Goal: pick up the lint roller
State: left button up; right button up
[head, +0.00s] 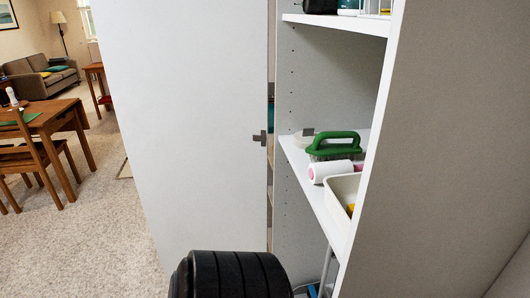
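The lint roller (330,171), a white roll with pink at its end, lies on the middle shelf (312,176) of the hutch. It lies just in front of a green-handled brush (335,146) and beside a white bin (342,190). The bin and the hutch's side panel stand close to its right end. Neither gripper's fingers show in the head view, so I see nothing held.
The open white hutch door (190,120) fills the left middle. The hutch's side panel (440,150) blocks the right. An upper shelf (335,24) holds several items. A wooden table (50,120) and chair (25,155) stand at the far left, with open carpet (85,235) before them.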

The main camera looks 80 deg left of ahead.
aim_at(317, 171)
jog(key=u, duration=1.85)
jog(key=i+j, duration=0.1)
jog(key=j, duration=0.25)
jog(key=i+j, duration=0.1)
jog(key=j, duration=0.25)
jog(key=i+j+z, duration=0.1)
jog(key=j+z, duration=0.9)
jog(key=j, duration=0.25)
